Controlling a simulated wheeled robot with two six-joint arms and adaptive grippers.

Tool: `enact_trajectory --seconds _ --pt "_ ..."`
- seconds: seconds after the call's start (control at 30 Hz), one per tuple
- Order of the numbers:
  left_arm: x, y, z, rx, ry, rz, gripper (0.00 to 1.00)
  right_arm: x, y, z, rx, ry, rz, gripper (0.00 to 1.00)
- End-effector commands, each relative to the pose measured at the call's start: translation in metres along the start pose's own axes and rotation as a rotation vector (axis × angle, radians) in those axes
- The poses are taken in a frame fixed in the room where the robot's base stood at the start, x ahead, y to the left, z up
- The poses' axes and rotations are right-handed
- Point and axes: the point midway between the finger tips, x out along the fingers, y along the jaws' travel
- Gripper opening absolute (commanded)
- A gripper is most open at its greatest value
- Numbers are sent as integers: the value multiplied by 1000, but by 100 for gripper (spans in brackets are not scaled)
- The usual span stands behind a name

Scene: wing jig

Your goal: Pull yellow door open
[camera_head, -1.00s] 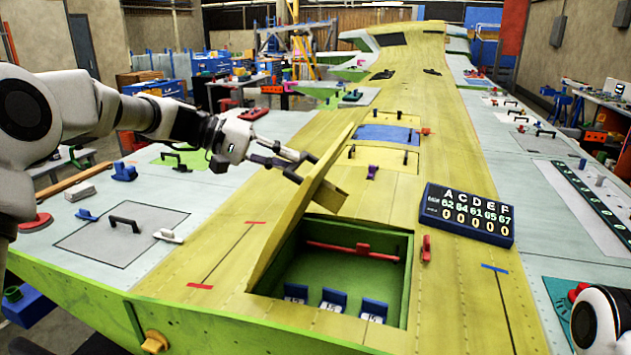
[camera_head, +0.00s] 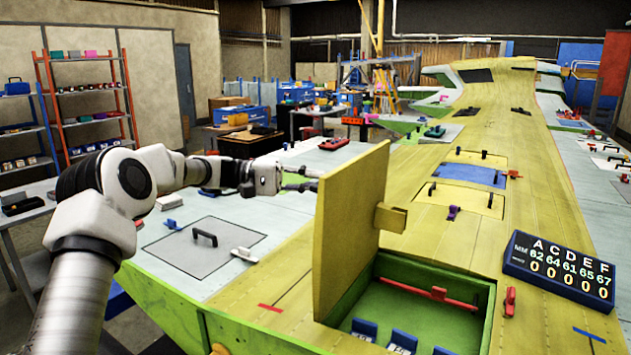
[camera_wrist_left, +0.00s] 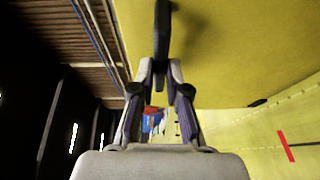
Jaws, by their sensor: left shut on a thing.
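The yellow door (camera_head: 350,232) stands upright along the left side of the green-lined opening (camera_head: 385,305) in the wing. A yellow block (camera_head: 390,217) juts from its right face. My left gripper (camera_head: 309,180) is at the left side of the door in the head view. In the wrist view the left gripper (camera_wrist_left: 162,78) is shut on a black handle (camera_wrist_left: 162,38) that sticks out from the door's yellow surface (camera_wrist_left: 225,45). The handle is hidden in the head view. My right gripper is not in view.
The opening holds a red bar (camera_head: 425,291) and blue labelled blocks (camera_head: 402,341). A dark number board (camera_head: 560,270) stands to the right. A grey panel with a black handle (camera_head: 204,238) lies left of the door. A yellow panel with handles (camera_head: 460,198) lies beyond the opening.

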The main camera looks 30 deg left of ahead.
Motion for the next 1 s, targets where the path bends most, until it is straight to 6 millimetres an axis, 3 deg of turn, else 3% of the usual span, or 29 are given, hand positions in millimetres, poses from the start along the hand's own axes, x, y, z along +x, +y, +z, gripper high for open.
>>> enact_trajectory --seconds 0.17,0.2,0.23,0.27,0.53,0.67,1.0 --pt "0 2 -1 2 4 2 0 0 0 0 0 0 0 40" --pt "0 2 -1 3 4 2 25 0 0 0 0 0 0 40" --pt "0 2 -1 3 4 2 36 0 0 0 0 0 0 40" --pt "0 2 -1 2 4 2 40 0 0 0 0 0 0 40" --pt "0 1 0 1 2 0 40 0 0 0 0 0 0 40" --pt "-10 1 -1 1 2 2 40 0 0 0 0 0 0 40" --pt "-91 0 -2 1 5 1 40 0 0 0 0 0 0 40"
